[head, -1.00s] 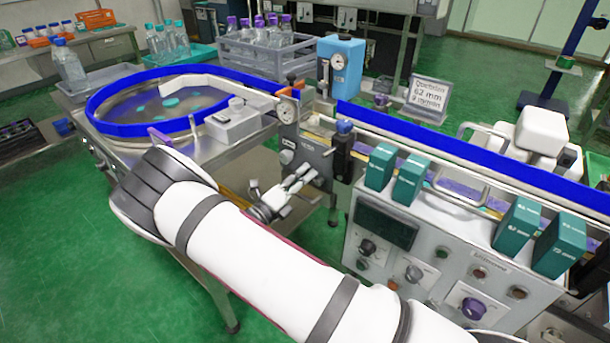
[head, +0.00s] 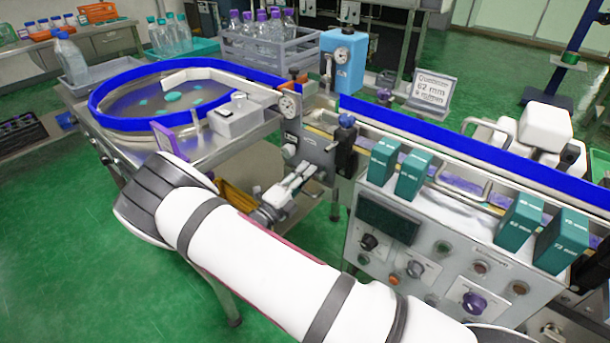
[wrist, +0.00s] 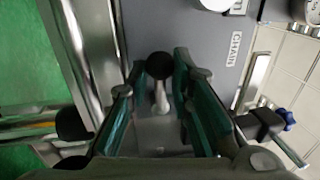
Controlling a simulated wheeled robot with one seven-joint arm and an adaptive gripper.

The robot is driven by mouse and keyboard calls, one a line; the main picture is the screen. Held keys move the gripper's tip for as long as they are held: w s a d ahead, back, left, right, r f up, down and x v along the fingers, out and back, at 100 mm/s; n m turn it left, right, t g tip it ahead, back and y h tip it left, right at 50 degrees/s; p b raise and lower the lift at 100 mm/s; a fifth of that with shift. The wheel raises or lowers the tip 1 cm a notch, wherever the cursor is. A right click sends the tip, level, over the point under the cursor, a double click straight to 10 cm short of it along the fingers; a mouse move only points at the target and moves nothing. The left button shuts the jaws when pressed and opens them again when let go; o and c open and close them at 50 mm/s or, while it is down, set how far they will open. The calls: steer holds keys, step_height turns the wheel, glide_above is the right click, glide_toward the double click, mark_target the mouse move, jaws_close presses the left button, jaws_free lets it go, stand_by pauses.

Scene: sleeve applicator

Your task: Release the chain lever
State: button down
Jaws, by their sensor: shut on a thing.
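The chain lever (wrist: 160,66) has a black ball knob and a pale metal stem. It stands out from the grey panel beside the CHAIN label (wrist: 235,48) in the wrist view. My gripper (wrist: 158,82) has its green-lined fingers on either side of the lever and is shut on it. In the head view my gripper (head: 312,170) reaches the front of the grey machine block (head: 314,142) below the dial gauge. The fingers and my arm hide the lever there.
A control panel (head: 400,268) with knobs and teal blocks stands to the right. A round turntable with a blue rim (head: 96,112) is at the left. Green floor (head: 70,260) is open at lower left.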

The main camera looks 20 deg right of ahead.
steer(key=shift+a+f, duration=0.1)
steer(key=c, duration=1.6)
jaws_free()
steer(key=v, duration=1.2)
